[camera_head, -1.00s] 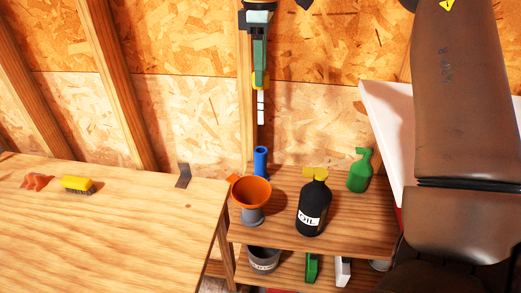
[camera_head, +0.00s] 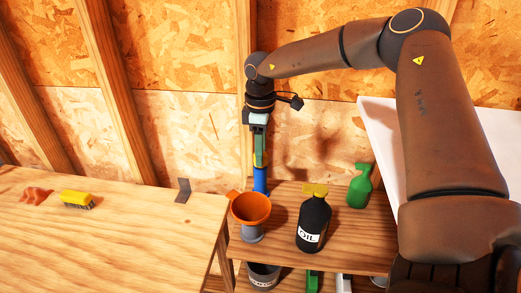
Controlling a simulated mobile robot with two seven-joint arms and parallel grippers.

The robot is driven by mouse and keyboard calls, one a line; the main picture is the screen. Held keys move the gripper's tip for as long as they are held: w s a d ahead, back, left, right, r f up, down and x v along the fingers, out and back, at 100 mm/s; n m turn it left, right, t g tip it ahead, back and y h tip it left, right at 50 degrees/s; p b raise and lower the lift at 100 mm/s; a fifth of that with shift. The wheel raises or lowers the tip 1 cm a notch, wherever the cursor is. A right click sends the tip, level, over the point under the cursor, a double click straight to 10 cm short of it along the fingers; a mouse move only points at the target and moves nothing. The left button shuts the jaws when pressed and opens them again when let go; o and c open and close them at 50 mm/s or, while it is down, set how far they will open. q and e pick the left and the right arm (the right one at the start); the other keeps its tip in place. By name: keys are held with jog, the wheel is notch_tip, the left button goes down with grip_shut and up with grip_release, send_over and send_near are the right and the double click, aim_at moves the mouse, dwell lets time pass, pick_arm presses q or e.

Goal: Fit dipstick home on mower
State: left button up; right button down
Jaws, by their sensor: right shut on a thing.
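My right gripper (camera_head: 260,162), with green fingers, points straight down, shut, just above a blue upright tube (camera_head: 261,181) on the shelf behind the orange funnel. The dipstick is not plainly visible now; the fingers and the tube hide it, so I cannot tell how far it is inside the tube. The mower cannot be made out in this view. My left gripper is not in view.
An orange funnel (camera_head: 250,207) stands close in front of the tube. A black oil bottle (camera_head: 312,222) and a green bottle (camera_head: 360,187) stand to its right. A yellow brush (camera_head: 77,198) lies on the workbench (camera_head: 120,235). A wall stud rises behind the gripper.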

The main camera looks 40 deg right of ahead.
jog(key=shift+f+b, duration=0.4)
jog(key=shift+b, duration=0.1)
jog(key=shift+c, duration=2.3)
grip_release()
jog(key=shift+r, duration=0.1)
jog(key=shift+r+p, duration=0.15)
jog(key=shift+p, duration=0.15)
notch_tip(320, 180, up, 12)
jog(key=shift+r, duration=0.15)
jog(key=shift+a, duration=0.1)
